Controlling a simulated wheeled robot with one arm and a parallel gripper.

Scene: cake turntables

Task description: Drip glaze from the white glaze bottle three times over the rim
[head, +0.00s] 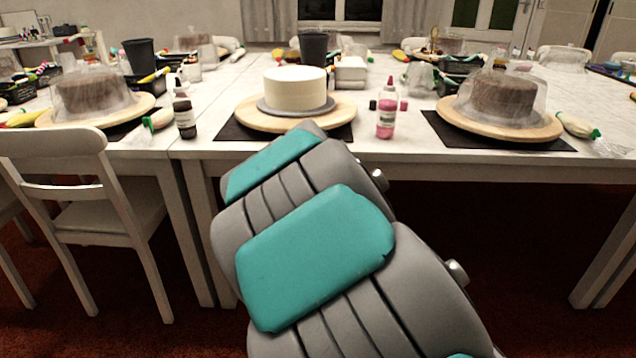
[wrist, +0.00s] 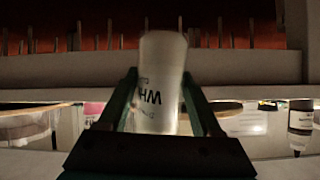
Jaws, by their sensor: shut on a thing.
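The white glaze bottle (wrist: 159,62), with dark lettering starting "WH", stands out between the two fingers of my gripper (wrist: 158,95) in the wrist view. The fingers are shut on its sides. In the head view my arm hides the gripper and the bottle. The cream-white cake (head: 294,88) sits on a grey disc on the round wooden turntable (head: 247,114), beyond my arm. Its top rim shows clear, with no drips on the side facing me.
A dark glaze bottle (head: 184,112) stands left of the turntable and a pink bottle (head: 387,115) stands right of it. Covered brown cakes (head: 92,96) (head: 503,97) stand on turntables at both sides. A dark cup (head: 313,48) is behind. A white chair (head: 75,165) is at left.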

